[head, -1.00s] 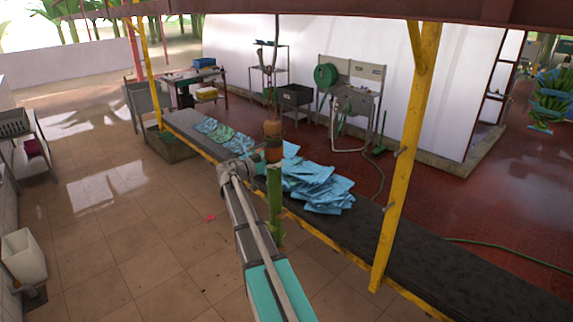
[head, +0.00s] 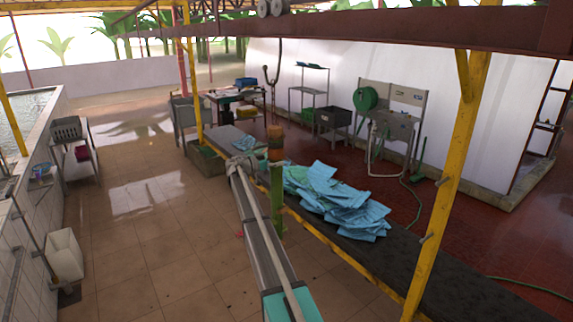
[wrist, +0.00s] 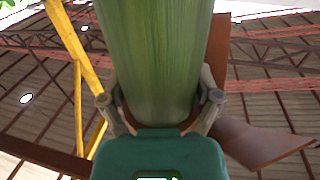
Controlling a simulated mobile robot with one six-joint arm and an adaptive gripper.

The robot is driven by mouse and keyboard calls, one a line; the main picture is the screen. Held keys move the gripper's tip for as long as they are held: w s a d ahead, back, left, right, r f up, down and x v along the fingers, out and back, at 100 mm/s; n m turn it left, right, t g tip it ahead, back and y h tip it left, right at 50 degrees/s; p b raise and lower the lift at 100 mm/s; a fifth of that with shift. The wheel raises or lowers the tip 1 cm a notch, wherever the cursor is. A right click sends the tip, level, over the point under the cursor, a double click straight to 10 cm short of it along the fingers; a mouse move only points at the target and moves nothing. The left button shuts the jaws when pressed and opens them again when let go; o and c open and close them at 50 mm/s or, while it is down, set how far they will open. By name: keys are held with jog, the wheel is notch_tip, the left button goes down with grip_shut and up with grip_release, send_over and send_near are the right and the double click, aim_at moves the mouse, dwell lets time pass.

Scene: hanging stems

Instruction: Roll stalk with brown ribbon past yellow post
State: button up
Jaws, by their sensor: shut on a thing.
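The green stalk (head: 277,200) hangs upright below a hook, with a brown ribbon (head: 275,143) around its upper part. My gripper (head: 247,165) is shut on the stalk from the left, just below the ribbon. In the wrist view the stalk (wrist: 150,60) fills the space between my two fingers (wrist: 160,110). A yellow post (head: 450,185) stands to the right of the stalk in the head view. Another yellow post (head: 192,80) stands farther back, to the left. I cannot tell which one the task means.
An overhead rail (head: 400,30) with roller wheels (head: 272,8) crosses above. Light blue bags (head: 340,200) lie on a long dark bench (head: 470,285) behind the stalk. A wash stand and racks stand by the white wall. Tiled floor (head: 160,240) is open to the left.

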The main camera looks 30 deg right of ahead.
jog(key=shift+w+a+f, duration=0.15)
jog(key=shift+a, duration=0.2)
jog(key=o, duration=1)
jog(key=shift+o, duration=0.6)
jog(key=shift+w+a, duration=0.15)
jog(key=shift+a, duration=0.15)
jog(key=shift+d, duration=0.4)
jog(key=shift+a, duration=0.2)
jog(key=shift+a, duration=0.1)
jog(key=w+a, duration=0.1)
jog(key=a, duration=1)
jog(key=shift+a, duration=0.15)
jog(key=shift+w, duration=0.1)
